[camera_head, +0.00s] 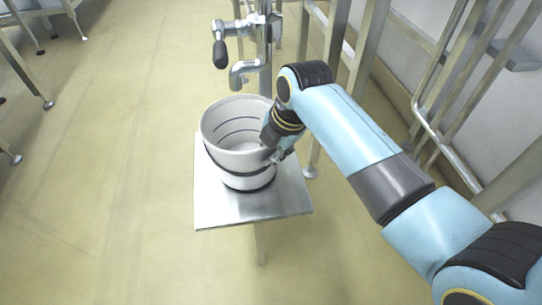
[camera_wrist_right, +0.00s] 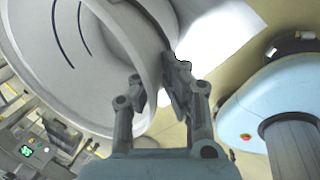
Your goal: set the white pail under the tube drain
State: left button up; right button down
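The white pail (camera_head: 222,150) is upright over a square metal plate, with dark bands around it. I cannot tell for certain whether its base rests fully on the plate. The tube drain (camera_head: 240,73) is a curved metal spout above and behind the pail; its mouth is over or near the pail's back rim. My right gripper (camera_head: 272,153) is at the pail's right rim. In the right wrist view, its fingers (camera_wrist_right: 153,72) are on both sides of the pail's wall (camera_wrist_right: 115,62), closed on it. My left gripper is in neither view.
The metal plate (camera_head: 213,207) has bare room in front of the pail. A valve with a dark handle (camera_head: 220,55) sticks out left of the spout. A metal frame (camera_head: 338,62) stands behind my right arm.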

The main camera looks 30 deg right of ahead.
jog(key=shift+f, duration=0.4)
jog(key=shift+r, duration=0.15)
jog(key=c, duration=1.9)
grip_release()
jog(key=o, duration=0.4)
